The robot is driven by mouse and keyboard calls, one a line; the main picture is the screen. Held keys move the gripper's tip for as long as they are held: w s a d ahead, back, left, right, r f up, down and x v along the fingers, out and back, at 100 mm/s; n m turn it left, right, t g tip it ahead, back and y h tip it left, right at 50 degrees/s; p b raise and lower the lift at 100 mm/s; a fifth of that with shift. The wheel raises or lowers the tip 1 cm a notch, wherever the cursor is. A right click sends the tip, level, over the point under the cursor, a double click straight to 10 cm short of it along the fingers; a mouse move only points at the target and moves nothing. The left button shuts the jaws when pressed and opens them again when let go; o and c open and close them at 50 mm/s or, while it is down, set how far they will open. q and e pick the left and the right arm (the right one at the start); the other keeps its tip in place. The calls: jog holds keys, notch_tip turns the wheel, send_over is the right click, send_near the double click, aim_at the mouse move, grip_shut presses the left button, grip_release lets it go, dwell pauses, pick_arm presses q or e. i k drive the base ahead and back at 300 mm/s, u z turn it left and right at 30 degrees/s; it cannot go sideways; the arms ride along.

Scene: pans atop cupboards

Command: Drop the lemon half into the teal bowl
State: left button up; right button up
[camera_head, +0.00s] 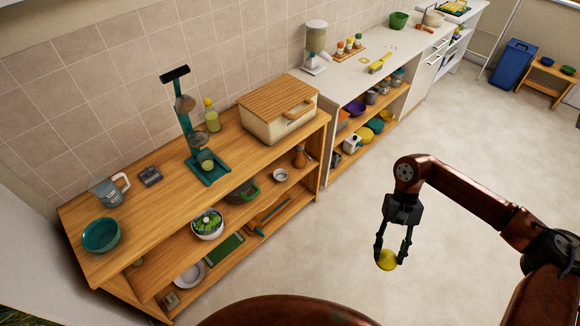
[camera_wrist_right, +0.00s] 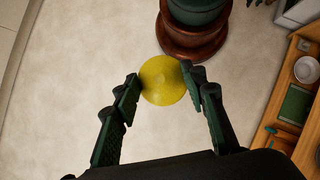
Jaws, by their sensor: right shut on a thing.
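The lemon half (camera_head: 386,260) is yellow and hangs between the fingers of my right gripper (camera_head: 392,254), which is shut on it over open floor. In the right wrist view the lemon half (camera_wrist_right: 163,80) shows its round yellow side between the two fingertips (camera_wrist_right: 165,88). The teal bowl (camera_head: 101,235) stands on the wooden counter top at its near left end, far to the left of my right gripper. The bowl looks empty, and it is outside the right wrist view. My left gripper is in neither view.
On the wooden counter (camera_head: 160,215) stand a glass jug (camera_head: 108,191), a teal juicer stand (camera_head: 190,130), an oil bottle (camera_head: 212,115) and a bread box (camera_head: 278,110). Shelves below hold a salad bowl (camera_head: 208,224) and plates. The pale floor (camera_head: 340,225) between is clear.

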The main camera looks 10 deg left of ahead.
aim_at(110, 238)
jog(key=z, duration=0.15)
jog(key=i, duration=1)
jog(key=u, duration=2.75)
